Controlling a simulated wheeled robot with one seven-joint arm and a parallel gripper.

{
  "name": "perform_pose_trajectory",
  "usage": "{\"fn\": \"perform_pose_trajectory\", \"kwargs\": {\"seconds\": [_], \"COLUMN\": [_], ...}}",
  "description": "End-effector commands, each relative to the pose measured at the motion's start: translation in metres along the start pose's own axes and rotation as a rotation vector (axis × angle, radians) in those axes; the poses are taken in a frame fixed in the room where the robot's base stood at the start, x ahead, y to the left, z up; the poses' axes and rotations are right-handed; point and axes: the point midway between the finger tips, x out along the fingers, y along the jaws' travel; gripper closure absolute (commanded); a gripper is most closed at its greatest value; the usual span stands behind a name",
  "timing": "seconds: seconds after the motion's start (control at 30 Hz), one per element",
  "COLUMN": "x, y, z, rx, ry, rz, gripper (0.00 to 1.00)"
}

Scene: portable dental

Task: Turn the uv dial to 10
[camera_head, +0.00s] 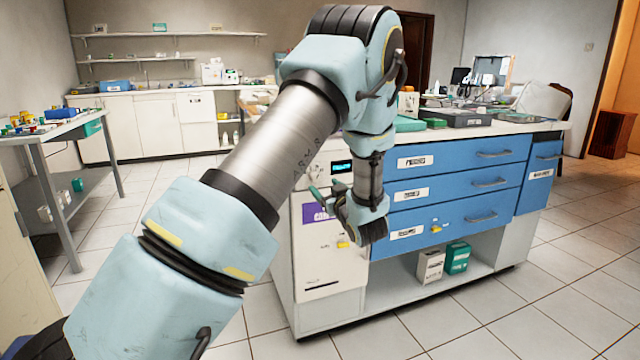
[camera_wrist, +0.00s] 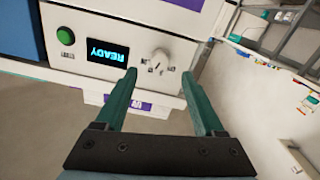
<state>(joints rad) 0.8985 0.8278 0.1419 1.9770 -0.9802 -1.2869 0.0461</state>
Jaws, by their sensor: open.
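The uv dial (camera_wrist: 159,60) is a round white knob on a white panel in the wrist view. It sits to the right of a lit display (camera_wrist: 107,51) reading READY, which appears upside down. A green round button (camera_wrist: 66,37) is at the panel's left. My gripper (camera_wrist: 158,74) is open, its two green fingers apart, with the dial ahead between the fingertips. Nothing is held, and I cannot tell any touch. The dial's setting is too small to read.
The white unit (camera_head: 330,262) has a purple label and stands left of blue drawers (camera_head: 455,178). Boxes (camera_head: 457,258) sit on the low shelf. A side table (camera_head: 60,130) stands at the left. Tiled floor (camera_head: 500,310) is clear in front.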

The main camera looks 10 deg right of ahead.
Motion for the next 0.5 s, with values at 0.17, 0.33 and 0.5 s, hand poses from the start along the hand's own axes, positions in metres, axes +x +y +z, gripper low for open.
{"fn": "perform_pose_trajectory", "kwargs": {"seconds": [0.17,0.33,0.5], "x": [-0.031,-0.044,-0.047], "y": [0.001,0.0,0.0], "z": [0.0,0.0,0.0], "rx": [0.001,0.0,0.0], "ry": [-0.001,0.0,0.001], "rz": [0.002,0.0,0.0], "gripper": [0.3,0.3,0.3]}}
